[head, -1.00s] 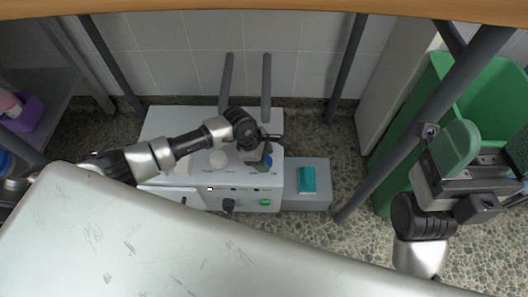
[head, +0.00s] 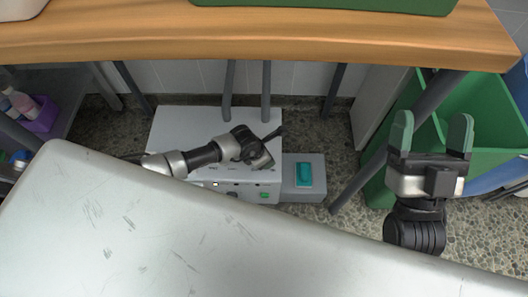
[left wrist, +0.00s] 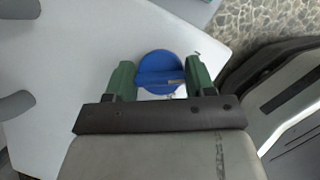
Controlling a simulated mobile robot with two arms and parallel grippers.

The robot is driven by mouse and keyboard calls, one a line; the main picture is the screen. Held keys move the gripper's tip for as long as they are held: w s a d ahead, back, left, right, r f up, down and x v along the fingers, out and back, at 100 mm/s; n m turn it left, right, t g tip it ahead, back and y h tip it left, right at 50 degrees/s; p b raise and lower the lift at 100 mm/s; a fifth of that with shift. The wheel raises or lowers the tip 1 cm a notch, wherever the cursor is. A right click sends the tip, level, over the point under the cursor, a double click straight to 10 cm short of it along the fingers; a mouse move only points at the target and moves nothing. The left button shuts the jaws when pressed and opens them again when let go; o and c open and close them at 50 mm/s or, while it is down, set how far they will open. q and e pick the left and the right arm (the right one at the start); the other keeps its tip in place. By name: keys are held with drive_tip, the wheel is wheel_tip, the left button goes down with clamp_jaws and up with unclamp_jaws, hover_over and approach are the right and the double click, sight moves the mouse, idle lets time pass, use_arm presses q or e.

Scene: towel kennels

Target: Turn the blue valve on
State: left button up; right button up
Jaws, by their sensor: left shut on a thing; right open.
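The blue valve (left wrist: 160,68) is a round knob with a raised bar across its face, on top of a white machine (head: 190,122). In the left wrist view the green fingers of my left gripper (left wrist: 160,78) stand on both sides of the knob, shut on it. In the head view my left gripper (head: 256,150) reaches over the machine's right part and hides the valve. My right gripper (head: 431,135) is open and empty at the right, its two green fingers pointing up and apart.
A grey metal tabletop (head: 150,225) fills the front. A wooden shelf (head: 300,40) crosses above the machine. A grey box with a teal button (head: 305,175) is beside the machine. A green bin (head: 490,110) stands behind my right gripper. A green light (head: 264,195) shows on the machine's front.

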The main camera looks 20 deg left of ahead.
use_arm(q)
drive_tip(key=shift+r+n+t+y+p, duration=0.1)
drive_tip(key=shift+n+t+y+p, duration=0.2)
drive_tip(key=shift+n+p, duration=0.65)
drive_tip(key=shift+n, duration=0.45)
use_arm(e)
wheel_tip(320, 180, down, 7)
drive_tip(key=w+g+h, duration=0.2)
drive_tip(key=g, duration=0.5)
drive_tip(key=shift+w+d+f, duration=0.15)
drive_tip(key=shift+w+d, duration=0.15)
drive_tip(key=shift+w, duration=0.05)
use_arm(q)
drive_tip(key=o, duration=0.9)
